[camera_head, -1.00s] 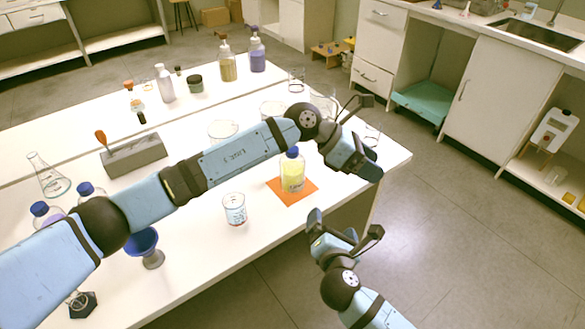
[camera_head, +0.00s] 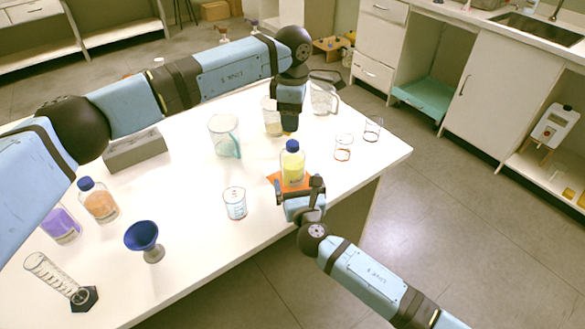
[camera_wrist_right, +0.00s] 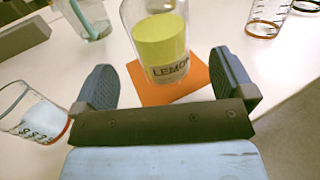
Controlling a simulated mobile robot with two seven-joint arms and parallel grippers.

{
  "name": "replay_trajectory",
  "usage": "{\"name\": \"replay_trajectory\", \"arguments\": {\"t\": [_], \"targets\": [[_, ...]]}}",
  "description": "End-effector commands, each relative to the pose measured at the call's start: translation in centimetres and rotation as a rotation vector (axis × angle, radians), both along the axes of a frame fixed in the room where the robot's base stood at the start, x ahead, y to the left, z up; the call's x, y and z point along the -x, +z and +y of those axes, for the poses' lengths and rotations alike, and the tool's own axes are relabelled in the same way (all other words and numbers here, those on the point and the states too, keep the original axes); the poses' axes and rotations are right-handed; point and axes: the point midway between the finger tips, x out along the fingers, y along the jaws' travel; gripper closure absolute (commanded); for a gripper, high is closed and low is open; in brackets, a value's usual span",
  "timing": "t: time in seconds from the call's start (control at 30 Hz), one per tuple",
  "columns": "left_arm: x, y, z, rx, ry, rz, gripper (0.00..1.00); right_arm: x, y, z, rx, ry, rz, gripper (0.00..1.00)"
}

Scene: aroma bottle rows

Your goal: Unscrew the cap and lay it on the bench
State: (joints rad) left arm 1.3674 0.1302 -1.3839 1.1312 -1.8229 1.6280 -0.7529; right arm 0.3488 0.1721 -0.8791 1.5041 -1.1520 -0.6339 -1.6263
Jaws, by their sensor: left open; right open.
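The bottle (camera_head: 293,170) holds yellow liquid and stands upright on an orange mat (camera_head: 272,178). Its blue cap (camera_head: 292,147) is on its neck. In the right wrist view the bottle (camera_wrist_right: 160,40) has a label reading "LEMO", with the rest cut off by the curve. My left gripper (camera_head: 291,128) is open and points down just above the cap; its fingertips are partly hidden. My right gripper (camera_head: 303,186) is open at the bottle's near side. In the right wrist view its fingers are spread to either side of the bottle, which stands a little beyond them.
A small beaker (camera_head: 235,203) stands left of the bottle, and a blue funnel (camera_head: 142,238) farther left. A beaker with a greenish handle (camera_head: 224,135), a jug (camera_head: 323,95) and small glasses (camera_head: 343,147) stand behind. The bench's front edge is close to my right arm.

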Motion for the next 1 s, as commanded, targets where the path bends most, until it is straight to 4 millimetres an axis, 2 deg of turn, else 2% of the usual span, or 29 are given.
{"name": "replay_trajectory", "arguments": {"t": [0.1, 0.3, 0.7, 0.73, 0.77, 1.0], "targets": [[0.0, 0.0, 0.0, 0.001, 0.000, 0.000, 0.41, -2.2, 0.1, 0.5, 0.002, 0.000, -0.001, 0.00], [0.0, 0.0, 0.0, 0.001, 0.000, 0.000, 0.41, -4.5, 0.0, 1.0, 0.001, 0.000, 0.000, 0.00], [0.0, 0.0, 0.0, 0.002, 0.000, 0.000, 0.41, -5.2, 0.0, 1.1, -0.001, 0.001, 0.000, 0.00], [0.0, 0.0, 0.0, 0.002, 0.000, 0.000, 0.41, -5.2, 0.0, 1.1, -0.001, 0.001, 0.000, 0.02], [0.0, 0.0, 0.0, 0.002, 0.000, 0.000, 0.41, -5.2, 0.0, 1.1, -0.001, 0.000, 0.000, 0.09], [0.0, 0.0, 0.0, 0.002, 0.000, 0.000, 0.41, -5.2, 0.0, 1.1, -0.001, 0.000, 0.000, 0.64]]}}
